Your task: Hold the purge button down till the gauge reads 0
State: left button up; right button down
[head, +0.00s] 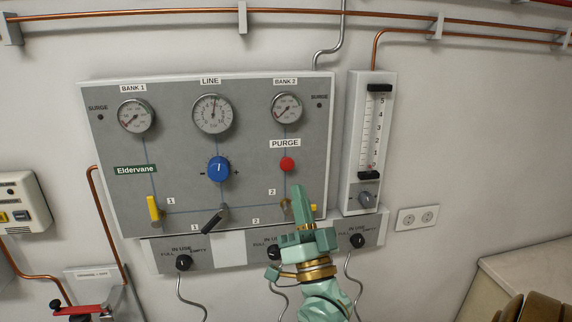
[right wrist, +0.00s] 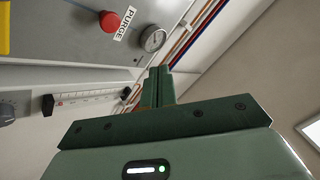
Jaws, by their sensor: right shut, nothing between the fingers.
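The red purge button (head: 287,164) sits on the grey panel under the PURGE label. It also shows in the right wrist view (right wrist: 109,21). The LINE gauge (head: 213,114) is at the top middle of the panel, its needle pointing roughly straight up. The exact reading is too small to tell. My right gripper (head: 298,192) is shut and empty, its tips just below the purge button in the head view. In the right wrist view its fingers (right wrist: 163,74) appear apart from the button. My left gripper is not in view.
A blue knob (head: 219,169) is left of the button. The BANK 1 gauge (head: 136,116) and BANK 2 gauge (head: 286,107) flank the LINE gauge. Yellow (head: 153,208) and black (head: 212,221) levers sit low on the panel. A flow meter (head: 371,140) stands at the right.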

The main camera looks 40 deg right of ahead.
aim_at(287, 164)
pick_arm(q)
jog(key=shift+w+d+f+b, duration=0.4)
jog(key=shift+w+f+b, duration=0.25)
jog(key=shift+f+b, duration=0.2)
pick_arm(e)
jog(key=shift+w+d, duration=0.75)
jog(key=shift+w, duration=0.55)
jog(key=shift+w+d, duration=0.75)
jog(key=shift+w, duration=0.55)
jog(key=shift+w+d, duration=0.75)
jog(key=shift+w, duration=0.55)
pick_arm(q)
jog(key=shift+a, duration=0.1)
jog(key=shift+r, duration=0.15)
pick_arm(e)
jog(key=shift+w+d, duration=0.2)
jog(key=shift+w, duration=0.15)
